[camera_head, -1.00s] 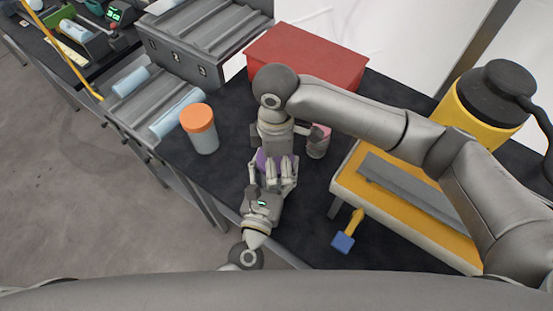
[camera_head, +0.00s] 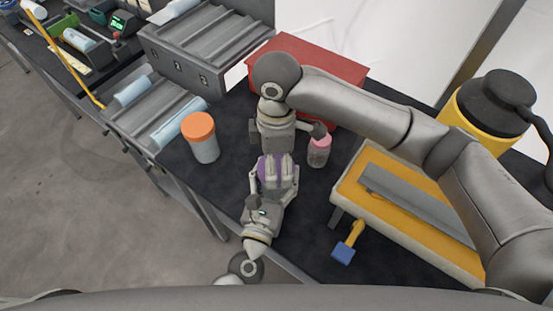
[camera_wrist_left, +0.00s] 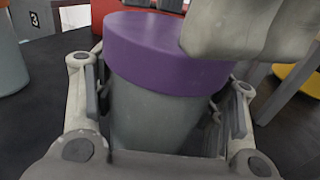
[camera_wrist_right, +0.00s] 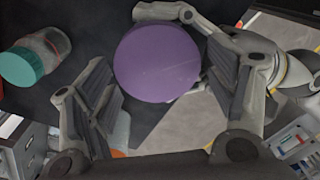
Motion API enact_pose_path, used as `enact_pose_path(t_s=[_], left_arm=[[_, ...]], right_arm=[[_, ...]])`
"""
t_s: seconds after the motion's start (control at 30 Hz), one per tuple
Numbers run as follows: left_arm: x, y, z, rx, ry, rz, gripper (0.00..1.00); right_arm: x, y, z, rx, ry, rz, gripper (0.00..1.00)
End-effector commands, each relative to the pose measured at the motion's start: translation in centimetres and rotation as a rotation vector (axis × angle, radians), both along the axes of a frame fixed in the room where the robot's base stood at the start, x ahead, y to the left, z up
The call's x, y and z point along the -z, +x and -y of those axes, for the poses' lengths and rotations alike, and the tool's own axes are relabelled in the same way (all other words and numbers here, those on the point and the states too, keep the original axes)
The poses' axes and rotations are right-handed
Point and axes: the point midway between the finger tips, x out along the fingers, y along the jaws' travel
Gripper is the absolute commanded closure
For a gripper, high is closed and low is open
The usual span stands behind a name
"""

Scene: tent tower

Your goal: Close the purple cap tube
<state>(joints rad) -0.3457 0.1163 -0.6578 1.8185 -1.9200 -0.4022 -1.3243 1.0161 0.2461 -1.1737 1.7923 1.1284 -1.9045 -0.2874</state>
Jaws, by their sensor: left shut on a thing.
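The purple cap (camera_head: 267,170) sits on top of a grey tube. My left gripper (camera_head: 272,190) is shut around the tube body below the cap. My right gripper (camera_head: 279,172) comes from above, with its fingers over the cap. In the right wrist view the cap (camera_wrist_right: 157,62) lies between the spread fingers, with a clear gap on the left side. Whether the right finger touches it, I cannot tell.
A red box (camera_head: 308,70) is behind. A yellow-topped stand (camera_head: 410,205) and a blue-ended tool (camera_head: 346,246) are at the right. A teal-capped container (camera_wrist_right: 35,60) shows in the right wrist view.

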Motion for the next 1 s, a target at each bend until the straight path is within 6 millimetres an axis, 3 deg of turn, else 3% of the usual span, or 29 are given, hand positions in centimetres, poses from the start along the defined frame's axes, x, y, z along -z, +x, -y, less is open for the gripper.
enact_pose_path(t_s=[0.03,0.3,0.47,1.0], left_arm=[[-0.07,0.01,0.00,0.000,0.000,0.001,0.79],[-0.09,0.05,-0.03,-0.001,-0.001,0.002,0.79],[-0.11,0.10,-0.06,-0.002,-0.002,0.003,0.79],[-0.26,0.25,-0.16,-0.006,-0.003,0.006,0.79]], right_arm=[[0.01,-0.01,0.00,0.000,0.000,0.000,0.35],[0.13,-0.15,0.02,-0.002,-0.001,-0.005,0.70],[0.28,-0.30,0.04,-0.003,-0.004,-0.010,0.85],[0.64,-0.41,0.08,-0.004,-0.006,-0.014,0.86]])
